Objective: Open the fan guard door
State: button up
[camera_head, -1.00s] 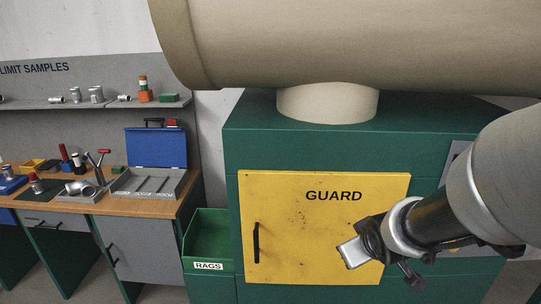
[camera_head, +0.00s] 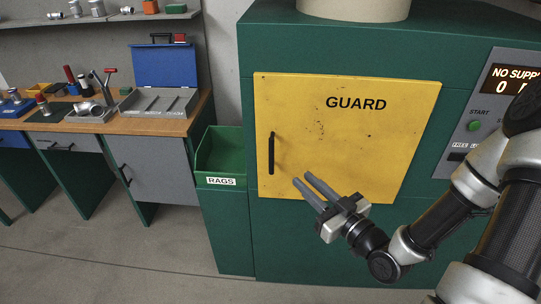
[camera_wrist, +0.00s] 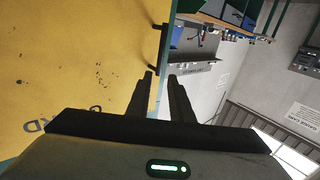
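The yellow guard door (camera_head: 345,145), marked GUARD, lies closed against the green cabinet. Its black vertical bar handle (camera_head: 271,153) is near the door's left edge. My gripper (camera_head: 306,179) is in front of the door's lower part, to the right of the handle in the picture, with its fingers pointing up and left. The two fingers are apart with nothing between them. In the wrist view the door (camera_wrist: 75,60) fills the left, and the dark handle (camera_wrist: 162,45) stands just beyond the fingertips (camera_wrist: 161,76), not between them.
The green cabinet (camera_head: 350,245) carries a control panel (camera_head: 490,105) at right, beside my arm. A green RAGS bin (camera_head: 220,160) sits left of the door. A wooden bench (camera_head: 150,126) with tools and a blue-lidded case (camera_head: 165,66) stands farther left. The floor in front is clear.

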aim_at(273, 153)
jog(key=b+x, duration=0.6)
jog(key=x, duration=1)
jog(key=shift+b, duration=0.3)
grip_shut()
